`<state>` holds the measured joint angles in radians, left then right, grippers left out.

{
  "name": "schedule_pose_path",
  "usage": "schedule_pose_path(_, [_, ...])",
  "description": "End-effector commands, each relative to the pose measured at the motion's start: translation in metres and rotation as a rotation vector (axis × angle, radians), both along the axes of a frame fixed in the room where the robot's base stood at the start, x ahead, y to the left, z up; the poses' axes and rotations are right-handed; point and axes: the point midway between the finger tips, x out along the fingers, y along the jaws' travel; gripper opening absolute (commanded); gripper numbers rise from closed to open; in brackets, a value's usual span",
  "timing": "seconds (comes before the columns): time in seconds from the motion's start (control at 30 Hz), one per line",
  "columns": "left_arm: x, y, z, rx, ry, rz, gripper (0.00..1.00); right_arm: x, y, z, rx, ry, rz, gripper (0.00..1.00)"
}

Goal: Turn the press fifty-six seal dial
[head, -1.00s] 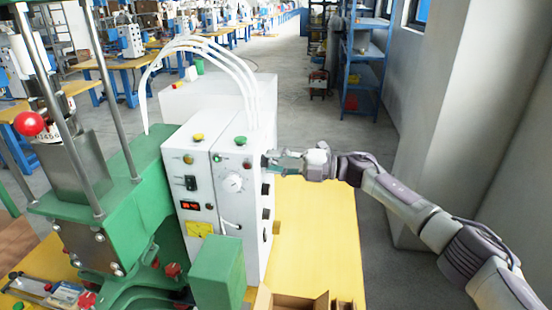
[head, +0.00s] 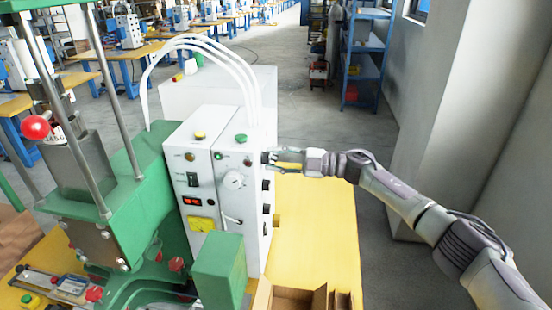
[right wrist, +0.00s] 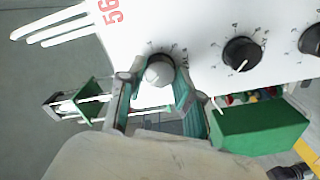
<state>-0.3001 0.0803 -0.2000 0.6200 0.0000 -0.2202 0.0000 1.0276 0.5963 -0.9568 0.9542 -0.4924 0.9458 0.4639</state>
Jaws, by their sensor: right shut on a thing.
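The press control box (head: 254,200) is white, with a red number 56 (right wrist: 111,11) on its side panel in the right wrist view. A round dial with a pale grey cap (right wrist: 160,70) sits on that panel, with scale marks around it. My right gripper (right wrist: 154,84) has one finger on each side of this dial and is shut on it. In the head view my right gripper (head: 277,159) is at the upper right side of the box, and its fingers hide most of the dial. My left gripper is not in view.
More black dials (right wrist: 242,54) line the same panel. A green block (head: 219,270) stands in front of the box. An open cardboard box (head: 264,300) is on the yellow table (head: 315,235). White hoses arch above the box. A wall column is behind my right arm.

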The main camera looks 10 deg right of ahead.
Motion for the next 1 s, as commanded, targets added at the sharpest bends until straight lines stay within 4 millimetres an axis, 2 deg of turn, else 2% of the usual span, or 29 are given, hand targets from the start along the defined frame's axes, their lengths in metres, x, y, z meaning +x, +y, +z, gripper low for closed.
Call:
schedule_pose_path(0.27, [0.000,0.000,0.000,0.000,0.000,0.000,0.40,0.000,0.000,0.000,0.000,0.000,-0.002,0.00])
schedule_pose_path(0.3, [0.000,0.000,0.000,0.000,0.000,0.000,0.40,0.000,0.000,0.000,0.000,0.000,-0.002,0.39])
schedule_pose_path(0.43, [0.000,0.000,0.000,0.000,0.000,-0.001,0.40,0.000,0.000,0.000,0.000,0.000,-0.001,0.59])
schedule_pose_path(0.77, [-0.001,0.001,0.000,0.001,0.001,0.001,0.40,-0.001,-0.002,0.000,-0.001,-0.001,-0.001,0.59])
schedule_pose_path(0.87, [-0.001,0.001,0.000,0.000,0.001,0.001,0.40,-0.004,-0.011,0.000,-0.001,-0.001,-0.002,0.59])
schedule_pose_path(1.0, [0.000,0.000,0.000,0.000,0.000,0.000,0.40,-0.014,-0.036,-0.001,-0.003,0.001,-0.003,0.59])
